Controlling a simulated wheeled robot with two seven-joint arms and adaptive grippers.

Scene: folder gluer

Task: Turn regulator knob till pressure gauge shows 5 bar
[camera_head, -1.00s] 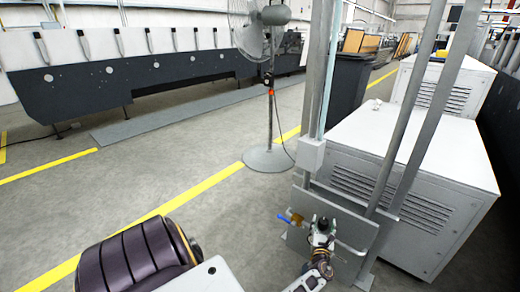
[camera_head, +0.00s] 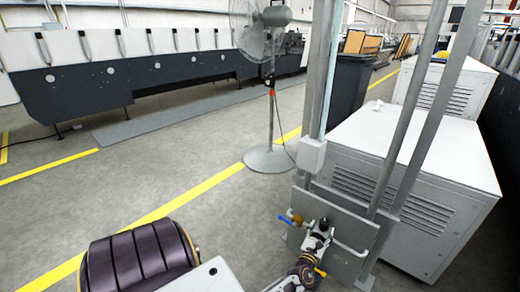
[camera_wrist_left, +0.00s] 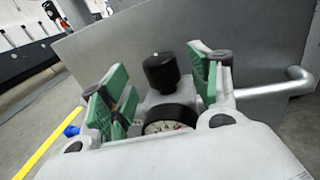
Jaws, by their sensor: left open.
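The black regulator knob (camera_wrist_left: 161,70) stands upright on a grey regulator body in the left wrist view. It also shows in the head view (camera_head: 323,225), in front of a grey mounting plate (camera_head: 350,232). The round pressure gauge (camera_wrist_left: 165,127) sits below the knob, facing my wrist camera. Its lower part is hidden by my gripper and its reading is too small to tell. My left gripper (camera_wrist_left: 158,78) is open, with its green-padded fingers on either side of the knob. A gap shows on both sides. My right gripper does not show.
A blue-handled valve (camera_head: 284,219) is left of the regulator, and a grey pipe (camera_wrist_left: 272,90) bends out to the right. Upright grey posts (camera_head: 400,130) rise behind. A white cabinet (camera_head: 425,165) stands right, a fan (camera_head: 267,158) further back. Open floor lies left.

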